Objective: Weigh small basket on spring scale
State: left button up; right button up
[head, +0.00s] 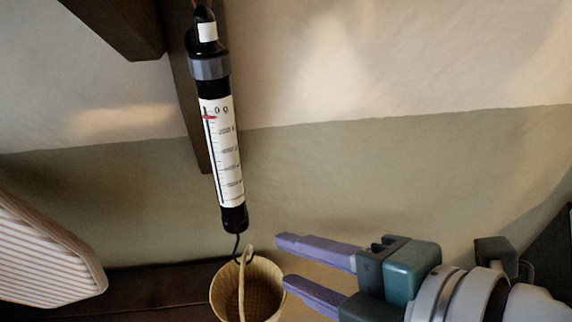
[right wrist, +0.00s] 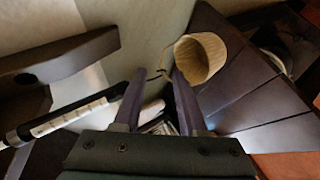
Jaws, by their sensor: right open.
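The spring scale (head: 222,150), a black tube with a white printed face and a red marker near the top of the face, hangs in front of a dark wooden upright. It also shows in the right wrist view (right wrist: 65,118). The small woven basket (head: 226,292) is below it, its handle at the scale's thin black hook (head: 237,246); they appear to touch. The basket also shows in the right wrist view (right wrist: 201,56). My right gripper (head: 280,261) is open and empty, its lavender fingers just right of the basket. My left gripper is out of view.
A dark wooden shelf (head: 150,283) runs behind and below the basket. A dark beam (head: 122,28) juts in at the top left. A pale ribbed object (head: 45,250) fills the lower left. The wall right of the scale is clear.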

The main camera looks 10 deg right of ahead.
aim_at(250, 249)
jog(key=x, duration=0.4)
jog(key=b+x, duration=0.1)
jog(key=x, duration=0.4)
jog(key=shift+s+f, duration=0.1)
jog(key=shift+f, duration=0.25)
jog(key=shift+w+a+f, duration=0.25)
jog(key=shift+w, duration=0.2)
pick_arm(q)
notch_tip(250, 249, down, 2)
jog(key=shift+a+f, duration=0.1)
pick_arm(e)
jog(key=shift+c, duration=0.3)
grip_shut()
